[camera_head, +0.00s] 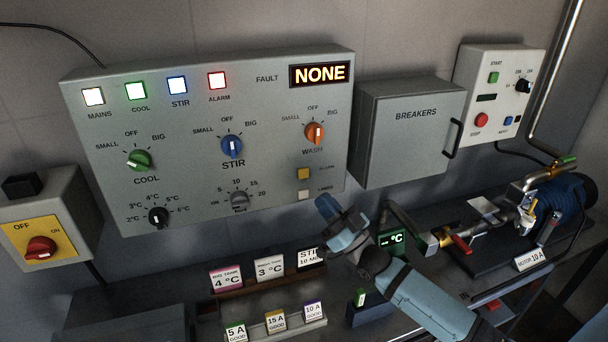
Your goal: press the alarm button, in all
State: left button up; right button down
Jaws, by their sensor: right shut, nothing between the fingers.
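The grey control panel (270,120) hangs on the wall. The red ALARM lamp (217,80) is lit on the panel's top row. My right gripper (323,203) is shut and empty, just below and right of the two buttons; whether it touches the panel I cannot tell. My left gripper is not in view.
The FAULT display (319,74) reads NONE. A closed BREAKERS box (412,130) and a start/stop box (497,95) are on the right. Several cards stand on a rack (257,290) below the panel. A pump with a blue motor (565,200) sits on the right bench.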

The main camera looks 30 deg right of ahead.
aim_at(303, 173)
pick_arm(q)
jog(key=b, duration=0.1)
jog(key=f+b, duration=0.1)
jog(key=b, duration=0.1)
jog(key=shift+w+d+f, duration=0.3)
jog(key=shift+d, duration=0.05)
pick_arm(e)
jog(key=w+d, duration=0.2)
jog(key=w, duration=0.6)
jog(key=shift+w, duration=0.2)
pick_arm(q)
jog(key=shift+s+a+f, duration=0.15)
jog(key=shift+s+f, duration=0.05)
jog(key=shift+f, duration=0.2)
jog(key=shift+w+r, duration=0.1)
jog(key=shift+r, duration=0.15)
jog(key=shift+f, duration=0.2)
pick_arm(e)
jog(key=shift+w, duration=0.1)
dwell(0.3)
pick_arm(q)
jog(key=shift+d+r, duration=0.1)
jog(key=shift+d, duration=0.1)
pick_arm(e)
jog(key=shift+w+d, duration=0.1)
jog(key=shift+w, duration=0.2)
